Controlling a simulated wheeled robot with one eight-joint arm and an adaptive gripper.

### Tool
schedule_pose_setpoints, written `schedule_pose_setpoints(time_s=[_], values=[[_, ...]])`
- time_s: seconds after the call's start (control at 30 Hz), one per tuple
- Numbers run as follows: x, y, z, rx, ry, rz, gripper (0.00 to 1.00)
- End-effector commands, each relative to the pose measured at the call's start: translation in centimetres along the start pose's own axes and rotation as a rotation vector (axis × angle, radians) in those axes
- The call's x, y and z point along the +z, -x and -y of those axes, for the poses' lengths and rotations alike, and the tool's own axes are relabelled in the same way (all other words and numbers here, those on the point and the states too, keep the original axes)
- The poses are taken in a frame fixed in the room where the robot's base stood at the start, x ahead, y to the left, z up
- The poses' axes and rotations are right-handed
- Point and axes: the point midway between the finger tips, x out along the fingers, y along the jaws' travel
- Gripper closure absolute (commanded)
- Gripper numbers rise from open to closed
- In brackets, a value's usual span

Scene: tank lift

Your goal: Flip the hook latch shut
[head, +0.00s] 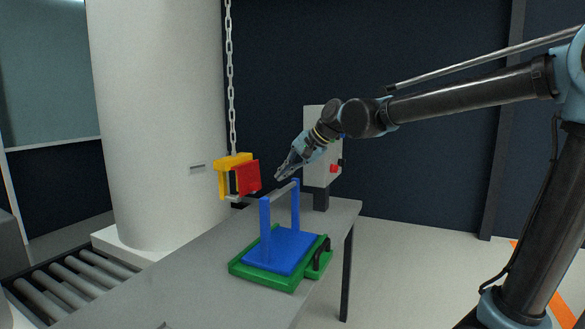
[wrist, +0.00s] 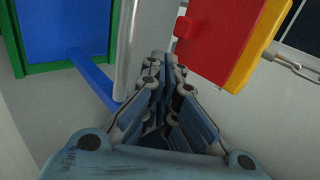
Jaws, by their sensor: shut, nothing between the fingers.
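The hook (head: 221,181) is a yellow bracket hanging from a chain. A red plate (head: 249,178), which looks like its latch, sits on its right side; whether it is open or shut I cannot tell. My gripper (head: 280,175) is shut and empty, a little to the right of the red plate. In the wrist view, the closed fingers (wrist: 166,68) point between a grey bar (wrist: 132,45) on the left and the red plate (wrist: 217,38) on the right. Yellow (wrist: 264,45) shows behind the red. Contact with the red plate cannot be made out.
A blue frame (head: 265,218) with a grey top bar stands on a green tray (head: 264,279) on the grey table (head: 185,275). The chain (head: 230,80) runs upward. A grey control box (head: 315,145) with a red button stands behind my gripper. A white column (head: 155,110) rises behind the table.

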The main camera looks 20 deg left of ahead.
Motion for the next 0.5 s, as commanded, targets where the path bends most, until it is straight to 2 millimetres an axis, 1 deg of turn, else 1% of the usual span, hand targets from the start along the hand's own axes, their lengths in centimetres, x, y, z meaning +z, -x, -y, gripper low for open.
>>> schedule_pose_setpoints(time_s=[0.03, 0.23, 0.5], values=[[0.0, -1.0, 0.0, 0.0, 0.001, 0.001, 1.0], [0.0, -4.3, 0.0, 0.0, 0.001, 0.001, 1.0], [0.0, -6.5, 2.0, 0.0, 0.0, 0.001, 1.0]])
